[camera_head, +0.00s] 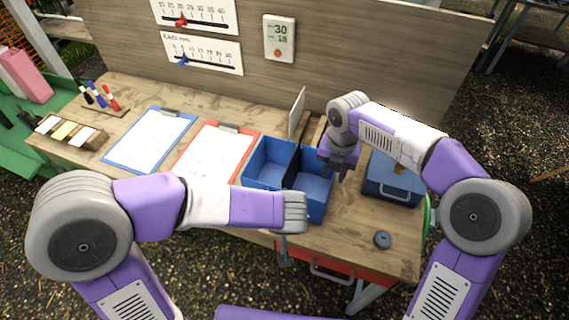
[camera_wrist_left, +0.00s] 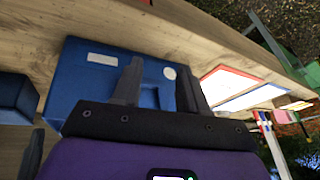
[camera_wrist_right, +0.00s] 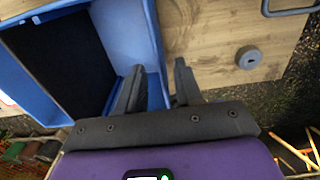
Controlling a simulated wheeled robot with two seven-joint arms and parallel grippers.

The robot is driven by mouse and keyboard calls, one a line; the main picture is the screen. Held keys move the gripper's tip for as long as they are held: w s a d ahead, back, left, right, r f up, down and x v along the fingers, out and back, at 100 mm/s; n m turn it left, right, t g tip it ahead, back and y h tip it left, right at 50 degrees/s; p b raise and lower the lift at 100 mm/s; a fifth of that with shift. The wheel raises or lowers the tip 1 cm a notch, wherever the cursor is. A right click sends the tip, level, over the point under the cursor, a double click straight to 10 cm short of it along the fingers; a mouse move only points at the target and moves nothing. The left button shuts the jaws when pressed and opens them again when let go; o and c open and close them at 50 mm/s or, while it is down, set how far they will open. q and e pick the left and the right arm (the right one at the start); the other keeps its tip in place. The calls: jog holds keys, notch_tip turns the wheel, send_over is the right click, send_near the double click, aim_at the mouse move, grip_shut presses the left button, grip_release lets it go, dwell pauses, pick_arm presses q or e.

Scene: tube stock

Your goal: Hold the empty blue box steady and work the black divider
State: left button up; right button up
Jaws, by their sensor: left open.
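The blue box (camera_head: 271,148) sits on the wooden bench, open at the top. A black divider (camera_head: 292,166) stands across it between two empty compartments; it also shows in the right wrist view (camera_wrist_right: 60,62). My right gripper (camera_head: 333,170) points down at the box's right wall. In the right wrist view its fingers (camera_wrist_right: 158,88) are apart, one on each side of the wall; contact is unclear. My left forearm hides the box's near left part. In the left wrist view my left gripper (camera_wrist_left: 158,85) is open in front of a blue box's outer side (camera_wrist_left: 85,80).
A closed blue case (camera_head: 392,183) stands right of the box. A grey round piece (camera_head: 382,240) lies near the bench's front right. Red (camera_head: 212,155) and blue-edged (camera_head: 150,140) clipboards lie left. A white upright panel (camera_head: 297,112) stands behind the box.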

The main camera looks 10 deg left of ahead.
pick_arm(q)
jog(key=w+r+m+h, duration=0.1)
jog(key=w+r, duration=0.2)
jog(key=w+r+m+h, duration=0.1)
jog(key=w+r, duration=0.2)
jog(key=w+d+r+m+t+h, duration=0.1)
jog(key=w+r, duration=0.1)
jog(key=w, duration=0.2)
jog(key=shift+w+d+r, duration=0.1)
jog(key=shift+r, duration=0.3)
jog(key=shift+h, duration=0.3)
pick_arm(e)
jog(key=shift+f, duration=3.8)
